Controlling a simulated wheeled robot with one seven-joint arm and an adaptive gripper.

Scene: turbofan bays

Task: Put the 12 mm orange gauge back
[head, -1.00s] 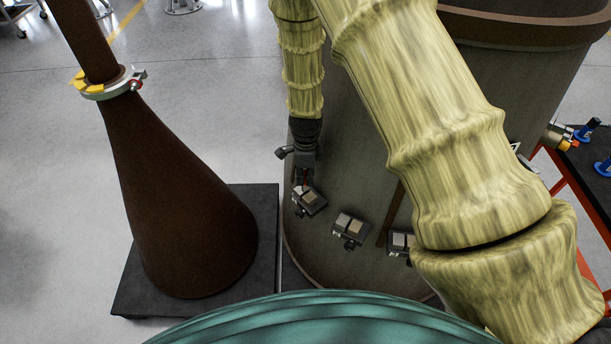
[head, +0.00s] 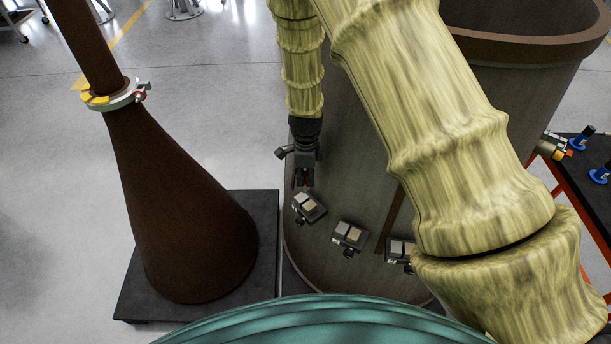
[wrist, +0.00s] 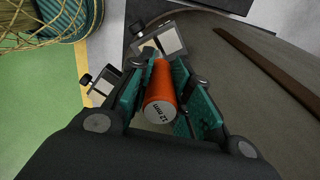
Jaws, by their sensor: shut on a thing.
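My gripper (head: 304,181) hangs beside the wall of the big grey-brown drum, just above the leftmost of a row of small clamp-like holders (head: 309,208). In the wrist view, its teal-padded fingers (wrist: 160,98) are shut on an orange cylinder, the gauge (wrist: 162,90), whose near end reads "12 mm". The gauge's far end points toward a holder with a pale face (wrist: 168,40), and I cannot tell whether they touch. In the head view the gauge shows only as a small dark red bit between the fingers.
Two more holders (head: 350,236) run along the drum (head: 345,190) to the right, the last partly behind my arm. A brown cone (head: 190,240) stands on a dark plinth (head: 262,215) at left. A red-framed table (head: 590,170) with blue items is at far right.

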